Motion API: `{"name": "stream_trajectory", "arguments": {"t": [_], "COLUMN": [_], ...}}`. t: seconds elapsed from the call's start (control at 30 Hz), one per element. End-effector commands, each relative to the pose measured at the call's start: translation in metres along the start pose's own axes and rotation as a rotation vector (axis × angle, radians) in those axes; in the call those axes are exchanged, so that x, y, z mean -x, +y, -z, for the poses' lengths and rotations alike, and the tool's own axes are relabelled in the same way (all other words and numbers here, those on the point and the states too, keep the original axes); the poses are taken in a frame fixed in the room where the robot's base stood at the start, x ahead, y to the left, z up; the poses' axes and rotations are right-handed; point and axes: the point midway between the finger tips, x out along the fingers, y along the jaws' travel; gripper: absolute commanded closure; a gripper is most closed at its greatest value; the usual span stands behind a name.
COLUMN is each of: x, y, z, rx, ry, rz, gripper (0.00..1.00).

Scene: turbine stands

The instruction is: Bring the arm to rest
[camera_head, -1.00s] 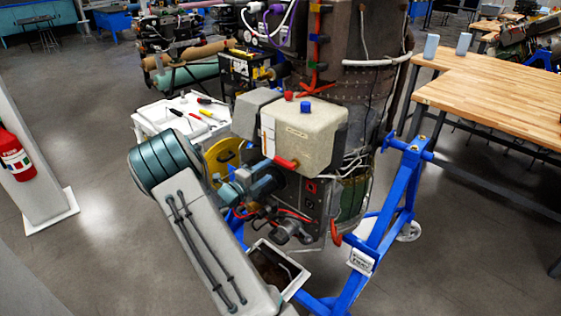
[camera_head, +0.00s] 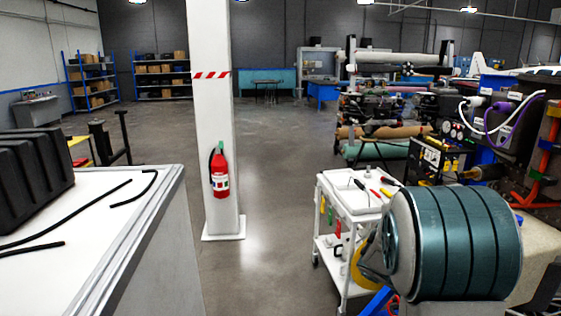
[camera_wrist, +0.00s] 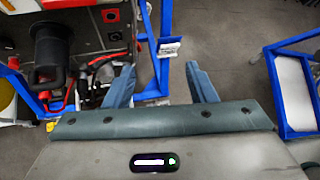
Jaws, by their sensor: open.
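My gripper (camera_wrist: 162,85) shows in the wrist view with its two blue-grey fingers spread apart and nothing between them. Beyond the fingers are a blue stand frame (camera_wrist: 158,50) and the grey floor. The turbine's machinery (camera_wrist: 95,60), with a black cylinder and red parts, lies to the left of the fingers. In the head view a large teal and white joint of my arm fills the lower right; my gripper is not seen there.
A white tool cart (camera_head: 350,200) stands left of my arm joint. A white pillar (camera_head: 212,120) bears a fire extinguisher (camera_head: 220,174). A white-topped bench (camera_head: 85,215) is at the left. Floor between bench and cart is open. A second blue frame (camera_wrist: 270,85) is at the right.

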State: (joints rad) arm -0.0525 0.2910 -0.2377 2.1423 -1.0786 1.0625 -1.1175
Motion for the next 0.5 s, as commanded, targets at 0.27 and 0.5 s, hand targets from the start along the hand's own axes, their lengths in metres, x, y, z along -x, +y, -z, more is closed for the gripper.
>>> {"name": "stream_trajectory", "arguments": {"t": [0.27, 0.5], "x": [0.056, 0.108], "y": [-0.053, -0.092], "z": [0.041, 0.078], "rx": [-0.598, -1.066], "ry": [0.347, 0.661], "rz": [-0.025, 0.036], "gripper": [0.49, 0.49]}}
